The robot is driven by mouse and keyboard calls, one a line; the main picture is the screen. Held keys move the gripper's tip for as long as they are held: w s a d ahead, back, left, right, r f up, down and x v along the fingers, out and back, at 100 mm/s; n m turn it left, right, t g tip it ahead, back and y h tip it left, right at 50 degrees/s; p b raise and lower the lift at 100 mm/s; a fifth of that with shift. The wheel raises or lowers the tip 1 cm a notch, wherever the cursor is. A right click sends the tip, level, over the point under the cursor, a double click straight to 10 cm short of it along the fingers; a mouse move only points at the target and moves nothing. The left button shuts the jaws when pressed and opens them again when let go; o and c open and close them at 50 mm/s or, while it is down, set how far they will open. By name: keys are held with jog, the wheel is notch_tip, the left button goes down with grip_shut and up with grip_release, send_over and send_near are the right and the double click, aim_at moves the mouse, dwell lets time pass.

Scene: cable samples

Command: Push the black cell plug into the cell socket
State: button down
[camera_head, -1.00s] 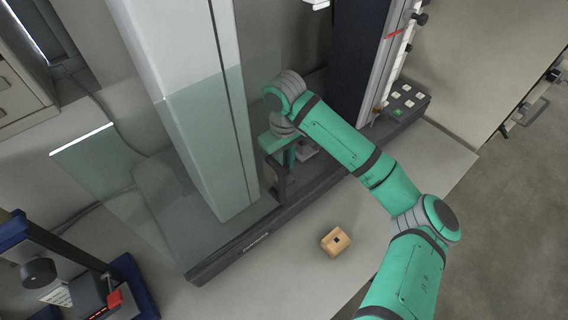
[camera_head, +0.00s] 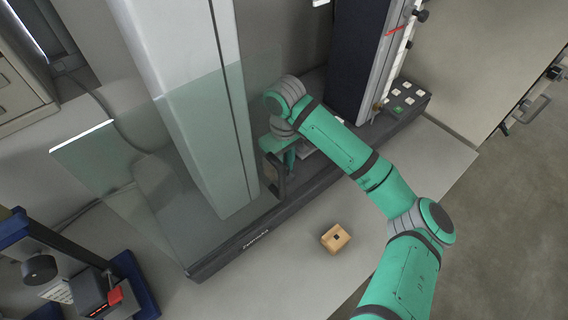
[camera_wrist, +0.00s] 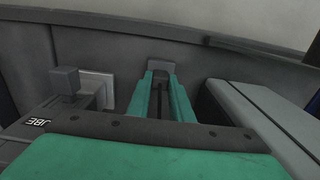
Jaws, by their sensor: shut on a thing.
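My gripper (camera_wrist: 161,82) is shut in the wrist view, its two teal fingers pointing away toward a grey wall or panel. A small dark grey block (camera_wrist: 161,69), which looks like the cell plug, sits at the fingertips, close to that panel. Whether it touches the panel cannot be told. No socket opening can be made out; the block may cover it. In the head view my teal hand (camera_head: 279,146) is low inside the test machine, between its columns, with the fingertips and plug hidden.
Left of my fingers are a pale square plate (camera_wrist: 98,88) and a grey block (camera_wrist: 64,82); a long grey block (camera_wrist: 265,120) lies right. The machine has a clear guard (camera_head: 120,180) and dark base (camera_head: 228,262). A tan block (camera_head: 335,239) sits on the bench before it.

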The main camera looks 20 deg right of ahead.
jog(key=c, duration=1.5)
grip_release()
notch_tip(320, 180, up, 11)
jog(key=shift+f, duration=0.1)
